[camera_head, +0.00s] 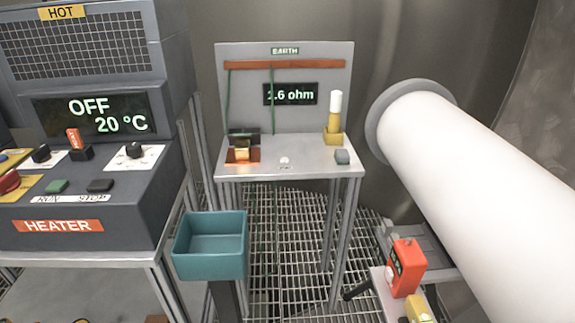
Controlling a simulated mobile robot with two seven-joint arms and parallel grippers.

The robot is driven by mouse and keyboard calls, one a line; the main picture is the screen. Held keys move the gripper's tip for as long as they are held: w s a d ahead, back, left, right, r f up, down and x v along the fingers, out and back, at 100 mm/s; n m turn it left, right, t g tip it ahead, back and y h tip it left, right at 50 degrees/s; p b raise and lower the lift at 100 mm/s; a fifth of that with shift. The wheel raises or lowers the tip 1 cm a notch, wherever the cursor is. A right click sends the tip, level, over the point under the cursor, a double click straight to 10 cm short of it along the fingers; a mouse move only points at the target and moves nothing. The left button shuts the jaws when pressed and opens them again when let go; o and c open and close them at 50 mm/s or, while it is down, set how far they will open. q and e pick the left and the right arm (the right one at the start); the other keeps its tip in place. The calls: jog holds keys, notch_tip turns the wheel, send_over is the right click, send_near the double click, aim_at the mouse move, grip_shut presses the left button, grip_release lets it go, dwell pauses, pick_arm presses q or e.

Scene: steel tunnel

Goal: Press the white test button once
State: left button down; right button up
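The white test button (284,160) is a small round white knob on the top of the grey earth station's table (305,172), near its front edge. A small label, too small to read, lies just in front of it. The upright panel (235,90) behind is marked EARTH, and its display (291,94) reads 1.6 ohm, the first digit partly crossed by a green wire. Nothing covers or touches the button. Neither of my grippers is in view.
A teal bin (210,246) stands front left, the heater console (80,190) beyond. A large white cylinder (480,180) fills the right.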

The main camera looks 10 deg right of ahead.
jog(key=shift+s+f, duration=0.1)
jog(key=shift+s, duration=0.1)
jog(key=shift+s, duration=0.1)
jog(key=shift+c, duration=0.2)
